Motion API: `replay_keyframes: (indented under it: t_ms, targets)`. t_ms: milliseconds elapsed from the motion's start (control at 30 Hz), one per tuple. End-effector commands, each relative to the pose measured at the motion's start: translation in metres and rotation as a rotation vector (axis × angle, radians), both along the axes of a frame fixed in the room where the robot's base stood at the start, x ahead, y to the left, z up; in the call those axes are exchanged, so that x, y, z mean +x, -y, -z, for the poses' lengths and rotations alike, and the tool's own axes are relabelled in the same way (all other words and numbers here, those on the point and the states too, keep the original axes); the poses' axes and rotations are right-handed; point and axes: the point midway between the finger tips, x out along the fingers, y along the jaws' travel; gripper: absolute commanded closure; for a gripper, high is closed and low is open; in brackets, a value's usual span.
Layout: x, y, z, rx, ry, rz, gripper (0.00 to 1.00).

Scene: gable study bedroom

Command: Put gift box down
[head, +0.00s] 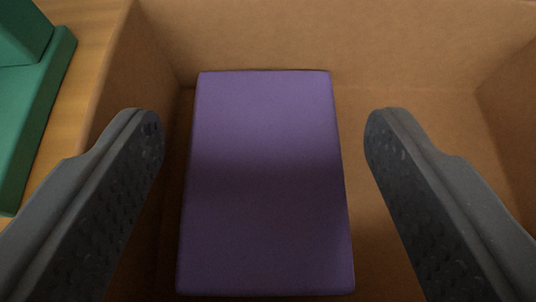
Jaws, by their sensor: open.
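A purple gift box (265,180) lies inside an open cardboard box (430,45), near its left side and close to its back wall. My gripper (263,130) is open, with one dark finger on each side of the gift box. A gap shows between each finger and the gift box, and the gap on the right is a little wider. The underside of the gift box is hidden.
The cardboard box has walls at the left, back and right. Its floor is bare to the right of the gift box. A green object (30,110) sits outside at the left, on a wooden surface (85,45).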

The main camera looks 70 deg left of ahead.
Motion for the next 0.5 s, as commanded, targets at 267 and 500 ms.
replay_keyframes:
  t_ms: [267, 500]
  targets:
    - [0.000, 0.000, -0.014, -0.001, -0.003, 0.000, 0.37]
    - [-0.012, 0.033, -0.031, 0.001, -0.001, 0.004, 0.37]
